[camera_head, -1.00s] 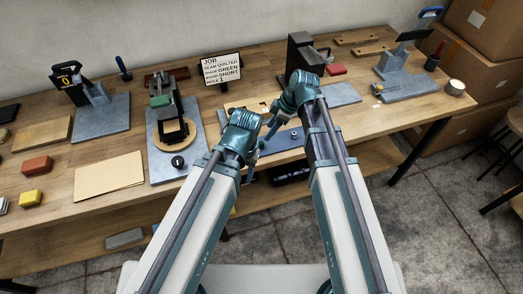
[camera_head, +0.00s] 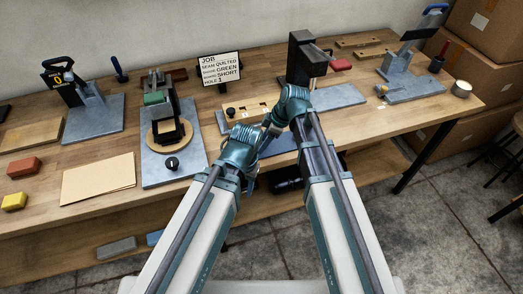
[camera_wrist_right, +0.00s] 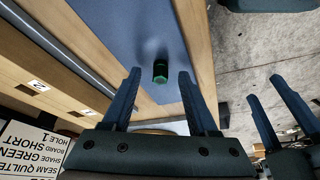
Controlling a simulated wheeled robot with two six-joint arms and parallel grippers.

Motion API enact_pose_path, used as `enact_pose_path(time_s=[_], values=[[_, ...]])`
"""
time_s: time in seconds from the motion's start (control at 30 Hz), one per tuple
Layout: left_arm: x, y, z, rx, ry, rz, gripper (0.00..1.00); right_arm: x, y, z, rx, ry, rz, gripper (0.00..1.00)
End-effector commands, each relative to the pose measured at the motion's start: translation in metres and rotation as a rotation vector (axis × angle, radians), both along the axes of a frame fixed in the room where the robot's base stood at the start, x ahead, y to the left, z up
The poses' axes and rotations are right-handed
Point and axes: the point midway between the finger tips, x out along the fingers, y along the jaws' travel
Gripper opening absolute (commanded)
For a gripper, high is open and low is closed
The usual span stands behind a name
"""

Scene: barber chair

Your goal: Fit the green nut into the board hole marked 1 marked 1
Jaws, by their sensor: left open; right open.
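The green nut (camera_wrist_right: 161,72), a small dark piece with a green end, shows in the right wrist view on a blue-grey surface (camera_wrist_right: 130,20). It lies between the lines of my right gripper's fingers, touching neither. My right gripper (camera_wrist_right: 158,85) is open and empty; in the head view its tip (camera_head: 272,126) is over the table's front part. My left gripper (camera_head: 263,140) is open, just below it, its fingers (camera_wrist_right: 280,122) also at the right of the wrist view. The wooden board (camera_head: 236,115) has labels 1 and 2; label 1 (camera_wrist_right: 89,112) shows in the wrist view. The nut is hidden in the head view.
A job sign (camera_head: 220,70) stands behind the board and reads green, short, hole 1. A dark upright block (camera_head: 303,58) stands to the right. A clamp fixture (camera_head: 165,110) and a tan sheet (camera_head: 98,180) are to the left. My two grippers are very close together.

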Motion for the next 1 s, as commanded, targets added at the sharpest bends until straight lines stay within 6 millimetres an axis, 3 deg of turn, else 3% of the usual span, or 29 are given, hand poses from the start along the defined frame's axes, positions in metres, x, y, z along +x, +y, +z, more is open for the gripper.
enact_pose_path(time_s=[0.17,0.5,1.0], values=[[0.0,0.0,0.0012,0.0,0.0,0.0,0.5,0.0,0.0,0.0012,0.0,0.0,0.0,0.59],[0.0,0.0,0.0012,0.0,0.0,0.0,0.5,0.0,-0.0001,0.0012,0.0,0.0,0.0,0.0],[0.0,0.0,0.0043,0.0,0.0,0.0,0.5,0.0,-0.0001,0.0043,0.0,0.0,0.0,0.0]])
